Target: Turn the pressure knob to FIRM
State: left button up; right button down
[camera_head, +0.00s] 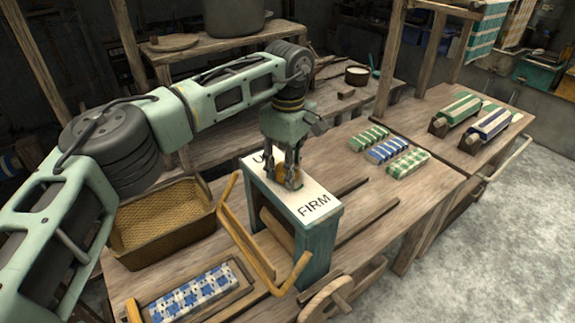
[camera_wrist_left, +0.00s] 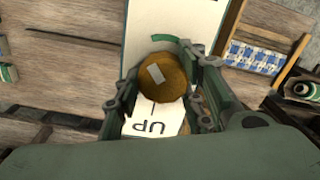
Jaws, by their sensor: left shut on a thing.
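The pressure knob is a round brass-coloured knob (camera_wrist_left: 165,82) with a pale rectangular mark on its face, left of its middle in the left wrist view. It sits on the white top (camera_head: 311,190) of a teal press box (camera_head: 320,240). FIRM is printed at the near right end of that top, and UP (camera_wrist_left: 154,127) at the other end, partly hidden in the head view. My left gripper (camera_head: 288,180) points down and is shut around the knob, with a finger on each side. It hides most of the knob in the head view. My right gripper is not in view.
A yellow bent handle (camera_head: 245,245) stands at the box's left side. Folded cloths (camera_head: 387,150) lie to the right on the wooden table (camera_head: 420,190).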

pick_arm(q)
jog(key=m, duration=0.4)
jog(key=shift+w+r+m, duration=0.1)
jog(key=shift+r+m, duration=0.1)
jog(key=shift+m, duration=0.1)
jog(key=shift+d+m, duration=0.1)
jog(key=shift+m, duration=1.5)
jog(key=o, duration=0.9)
jog(key=shift+o, duration=1)
jog(key=shift+f, duration=0.15)
notch_tip(320, 180, up, 12)
